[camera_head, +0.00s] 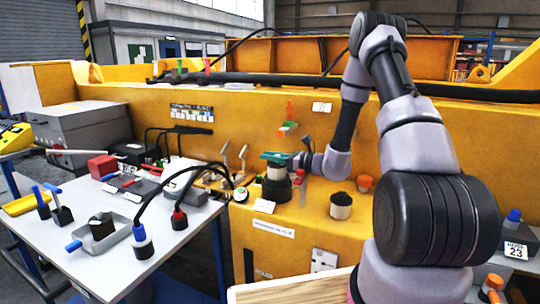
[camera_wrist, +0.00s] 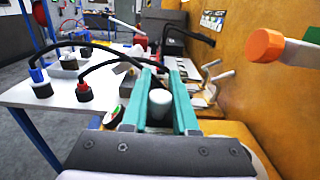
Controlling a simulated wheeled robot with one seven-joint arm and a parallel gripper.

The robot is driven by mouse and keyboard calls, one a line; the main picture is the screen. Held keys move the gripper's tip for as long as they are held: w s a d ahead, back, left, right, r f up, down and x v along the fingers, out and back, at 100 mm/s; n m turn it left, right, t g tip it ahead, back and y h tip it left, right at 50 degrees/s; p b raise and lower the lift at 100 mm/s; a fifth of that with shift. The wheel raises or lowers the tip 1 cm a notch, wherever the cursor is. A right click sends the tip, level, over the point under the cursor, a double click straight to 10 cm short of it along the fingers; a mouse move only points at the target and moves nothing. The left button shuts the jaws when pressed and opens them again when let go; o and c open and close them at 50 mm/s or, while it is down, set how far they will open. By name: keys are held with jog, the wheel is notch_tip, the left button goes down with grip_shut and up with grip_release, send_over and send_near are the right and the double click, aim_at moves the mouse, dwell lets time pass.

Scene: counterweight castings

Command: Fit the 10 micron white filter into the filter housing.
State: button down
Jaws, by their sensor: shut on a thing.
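My gripper (camera_head: 277,157) has teal fingers and is above the yellow casting's ledge. In the wrist view, the fingers (camera_wrist: 159,115) are shut on a white cylinder (camera_wrist: 160,103), which looks like the white filter. In the head view, the white filter (camera_head: 277,173) stands upright under the fingers. Its lower end meets a black round housing (camera_head: 276,191), which seems to be the filter housing. I cannot tell how deep it sits inside, and no micron marking is legible.
A pale cylinder with a dark top (camera_head: 341,206) stands on the ledge to the right, near an orange-capped part (camera_head: 364,183). A clear tube with a red top (camera_head: 299,186) is close beside the housing. The grey table (camera_head: 150,262) at left holds tools, a tray (camera_head: 100,236) and cabled plugs.

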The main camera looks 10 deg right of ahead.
jog(key=shift+f, duration=0.2)
jog(key=c, duration=0.6)
grip_release()
jog(key=shift+f, duration=0.1)
notch_tip(320, 180, up, 10)
jog(key=shift+w+d, duration=0.1)
